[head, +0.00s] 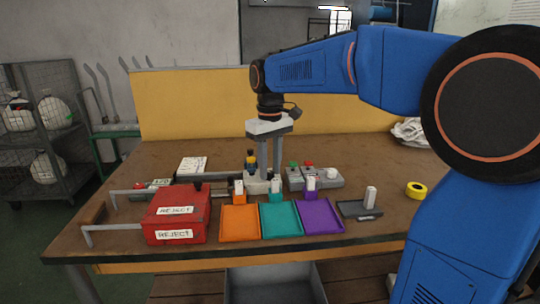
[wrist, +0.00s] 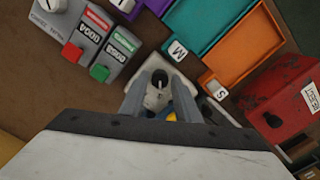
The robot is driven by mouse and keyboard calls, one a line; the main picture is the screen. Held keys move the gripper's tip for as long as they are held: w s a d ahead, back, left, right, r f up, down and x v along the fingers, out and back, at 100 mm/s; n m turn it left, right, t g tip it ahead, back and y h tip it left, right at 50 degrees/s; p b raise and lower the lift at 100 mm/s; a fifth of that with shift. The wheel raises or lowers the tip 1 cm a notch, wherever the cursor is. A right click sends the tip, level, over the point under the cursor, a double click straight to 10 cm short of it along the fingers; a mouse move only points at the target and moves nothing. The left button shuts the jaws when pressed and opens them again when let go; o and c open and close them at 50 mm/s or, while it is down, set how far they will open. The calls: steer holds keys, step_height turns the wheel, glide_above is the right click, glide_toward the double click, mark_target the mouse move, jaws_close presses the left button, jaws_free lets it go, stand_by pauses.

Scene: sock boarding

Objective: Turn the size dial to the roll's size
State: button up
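A white knob with a dark pointer line, which looks like the size dial, sits on a grey control box at the upper left of the wrist view (wrist: 52,5). In the head view the knob (head: 331,172) is right of the buttons. My gripper (head: 269,178) points down left of that box, apart from the dial. In the wrist view its two fingers (wrist: 158,98) are spread either side of a small grey piece (wrist: 158,82) with a dark opening. A gap seems to show around that piece. The dial's setting is too small to read. I cannot identify the roll for certain.
Orange (head: 240,222), teal (head: 281,218) and purple (head: 320,216) trays lie in front. A red reject box (head: 177,223) stands left. A white cylinder (head: 371,196) stands on a dark holder right; yellow tape (head: 416,190) lies beyond.

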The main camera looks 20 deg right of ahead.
mark_target(270, 172)
step_height(270, 172, up, 17)
steer(key=shift+r, duration=0.15)
stand_by(0.4)
stand_by(0.4)
